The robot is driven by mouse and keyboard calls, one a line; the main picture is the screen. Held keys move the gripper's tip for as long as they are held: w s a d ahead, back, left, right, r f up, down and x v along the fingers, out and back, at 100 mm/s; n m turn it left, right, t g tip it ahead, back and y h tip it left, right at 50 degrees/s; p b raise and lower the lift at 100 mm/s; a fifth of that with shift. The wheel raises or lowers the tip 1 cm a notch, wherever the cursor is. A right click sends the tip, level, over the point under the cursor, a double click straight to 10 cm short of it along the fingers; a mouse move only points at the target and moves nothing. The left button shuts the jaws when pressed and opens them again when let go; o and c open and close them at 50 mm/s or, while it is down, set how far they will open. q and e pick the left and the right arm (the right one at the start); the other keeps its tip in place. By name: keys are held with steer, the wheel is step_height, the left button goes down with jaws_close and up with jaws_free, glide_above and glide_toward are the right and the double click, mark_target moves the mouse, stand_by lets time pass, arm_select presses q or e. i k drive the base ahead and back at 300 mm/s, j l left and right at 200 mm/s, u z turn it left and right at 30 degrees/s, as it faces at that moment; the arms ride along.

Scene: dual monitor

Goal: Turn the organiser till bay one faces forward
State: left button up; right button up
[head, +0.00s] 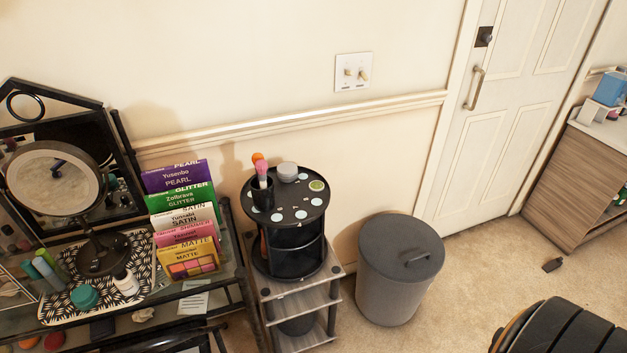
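The organiser (295,249) is a round black unit with a flat top disc and open, divided bays below. It stands upright on a small grey wood-topped shelf stand (325,270) against the wall. Its top carries a black cup (262,193) with brushes, a grey round jar (287,171), a green-lidded tin (317,186) and several pale round spots. A bay opening faces the front right. No bay number can be read, so I cannot tell which bay is one. Neither of my grippers is in view.
A vanity table with a round mirror (55,180), makeup palettes (180,218) and a patterned tray (140,245) stands close on the left. A lidded grey bin (400,272) stands just right. A black padded object (565,328) fills the lower right corner. Carpet (470,265) between is clear.

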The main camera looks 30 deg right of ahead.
mark_target(297, 246)
steer(key=l+u, duration=0.15)
steer(key=l, duration=0.3)
steer(key=l+u, duration=0.1)
steer(key=l, duration=0.35)
steer(key=l+u, duration=0.15)
steer(key=l, duration=0.25)
steer(key=k+l+u, duration=0.1)
steer(key=l, duration=0.35)
steer(key=l+u, duration=0.15)
steer(key=l, duration=0.3)
steer(key=k+l+u, duration=0.1)
steer(key=l, duration=0.3)
steer(key=k+l+u, duration=0.15)
steer(key=l, duration=0.25)
steer(key=k+l+u, duration=0.1)
steer(key=l, duration=1.35)
steer(key=j+z, duration=0.2)
steer(key=z, duration=0.2)
steer(key=j+z, duration=0.2)
steer(key=z, duration=0.2)
steer(key=k+j+z, duration=0.1)
steer(key=z, duration=0.35)
steer(key=j, duration=0.1)
